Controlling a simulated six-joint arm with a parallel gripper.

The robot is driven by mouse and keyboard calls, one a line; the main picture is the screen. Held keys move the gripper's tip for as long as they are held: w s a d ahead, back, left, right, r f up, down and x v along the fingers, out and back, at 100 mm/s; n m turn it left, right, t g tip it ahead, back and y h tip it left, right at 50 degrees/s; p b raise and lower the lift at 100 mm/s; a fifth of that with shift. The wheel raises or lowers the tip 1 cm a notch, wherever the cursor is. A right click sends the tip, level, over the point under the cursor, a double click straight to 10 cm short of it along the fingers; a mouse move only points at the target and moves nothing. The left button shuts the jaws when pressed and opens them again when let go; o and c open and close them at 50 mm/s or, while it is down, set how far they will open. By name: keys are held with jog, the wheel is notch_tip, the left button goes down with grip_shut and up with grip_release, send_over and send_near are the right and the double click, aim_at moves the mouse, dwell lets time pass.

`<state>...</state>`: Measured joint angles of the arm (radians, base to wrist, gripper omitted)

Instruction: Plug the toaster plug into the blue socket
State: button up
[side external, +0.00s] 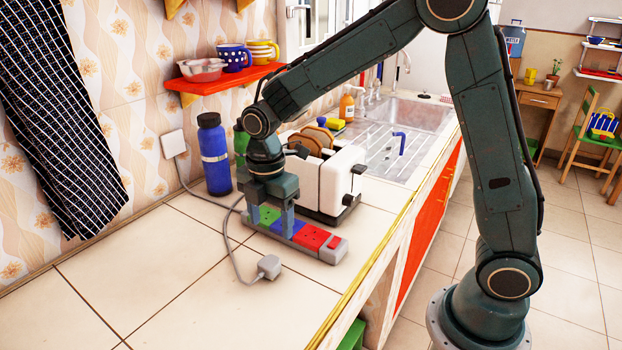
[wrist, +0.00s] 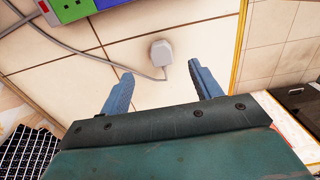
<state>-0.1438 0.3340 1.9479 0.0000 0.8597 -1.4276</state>
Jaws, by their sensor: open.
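The grey toaster plug (side external: 268,266) lies on the tiled counter in front of the power strip, with its grey cord curving away to the left. It also shows in the wrist view (wrist: 162,52), ahead of and between my fingers. The power strip (side external: 330,254) has green, blue and red sockets; the blue socket (side external: 288,229) is in the middle, partly covered by a finger in the side view. My gripper (side external: 268,218) is open and empty, pointing down over the strip in the side view. In the wrist view its fingers (wrist: 160,72) are spread apart.
A white toaster (side external: 330,180) with bread stands behind the strip. A blue bottle (side external: 214,155) and a green bottle stand to its left. A white wall outlet (side external: 173,143) has a cord running down. The counter's front left is clear; its yellow edge (side external: 375,255) lies right.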

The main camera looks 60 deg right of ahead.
aim_at(273, 258)
jog(key=shift+f, duration=2.95)
jog(key=shift+a+f, duration=0.1)
jog(key=shift+f, duration=2.5)
jog(key=c, duration=1.1)
jog(key=shift+r, duration=0.2)
notch_tip(273, 258, up, 20)
jog(key=shift+f, duration=0.15)
